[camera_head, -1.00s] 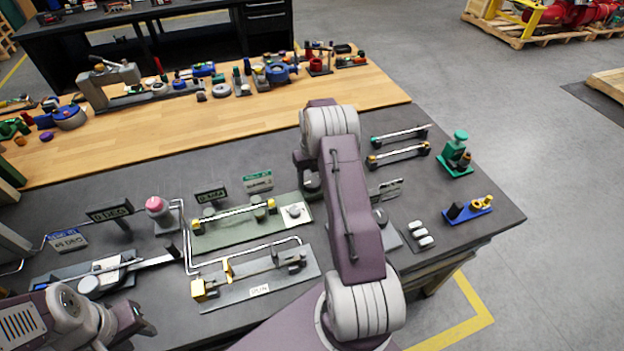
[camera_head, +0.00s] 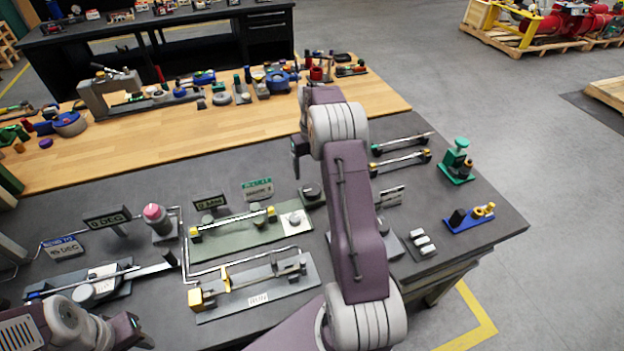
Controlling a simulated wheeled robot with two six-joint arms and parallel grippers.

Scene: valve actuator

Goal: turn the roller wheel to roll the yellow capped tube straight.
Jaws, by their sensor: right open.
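The yellow capped tube (camera_head: 232,222) lies along a roller fixture on a green plate (camera_head: 240,240), with a yellow cap at each end. My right gripper (camera_head: 297,170) is open and empty, above and behind the knob, partly hidden by my arm. My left gripper (camera_head: 138,336) is at the bottom left, away from the tube; its jaws are unclear.
A "0 MM" sign (camera_head: 209,202) and a green sign (camera_head: 257,188) stand behind the tube. A grey plate (camera_head: 262,298) with a yellow-ended fixture lies in front. A pink-topped button (camera_head: 157,217) stands left. Capped rods (camera_head: 402,161) and a green stand (camera_head: 457,160) are right.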

